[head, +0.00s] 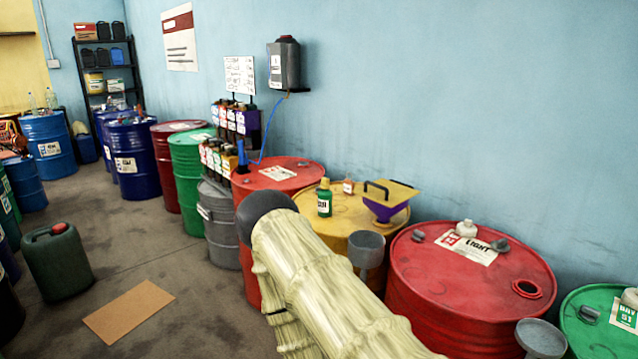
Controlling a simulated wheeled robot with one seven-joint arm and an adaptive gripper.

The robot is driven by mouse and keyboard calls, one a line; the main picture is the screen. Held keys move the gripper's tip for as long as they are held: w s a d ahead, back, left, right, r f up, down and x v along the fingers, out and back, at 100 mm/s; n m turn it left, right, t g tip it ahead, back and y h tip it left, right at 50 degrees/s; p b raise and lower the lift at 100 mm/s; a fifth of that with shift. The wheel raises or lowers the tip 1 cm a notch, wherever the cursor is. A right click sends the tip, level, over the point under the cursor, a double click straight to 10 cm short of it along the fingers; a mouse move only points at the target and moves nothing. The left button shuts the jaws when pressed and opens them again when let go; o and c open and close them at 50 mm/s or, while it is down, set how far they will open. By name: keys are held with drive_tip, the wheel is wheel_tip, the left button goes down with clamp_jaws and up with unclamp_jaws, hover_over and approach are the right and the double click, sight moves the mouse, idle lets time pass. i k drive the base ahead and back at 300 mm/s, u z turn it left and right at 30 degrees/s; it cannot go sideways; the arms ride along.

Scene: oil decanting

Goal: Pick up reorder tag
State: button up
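I cannot pick out a reorder tag with certainty. Small coloured cards or labels (236,120) show on a rack of dark containers by the wall, and more (212,158) show on a lower row in front of it; their print is too small to read. A small orange and white item (348,186) stands on the yellow drum (335,222), and I cannot tell what it is. My pale-sleeved arm fills the lower middle and hides part of the drums. My gripper is out of view.
A green bottle (324,198) and a purple funnel (384,210) under a yellow board stand on the yellow drum. Red drums (455,300) flank it. A cardboard sheet (128,310) and a dark green jerrycan (58,262) are on the floor at left. Floor between them is clear.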

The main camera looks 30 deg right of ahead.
sight(348, 183)
drive_tip(key=z, duration=0.4)
drive_tip(key=i, duration=0.95)
drive_tip(key=z, duration=0.7)
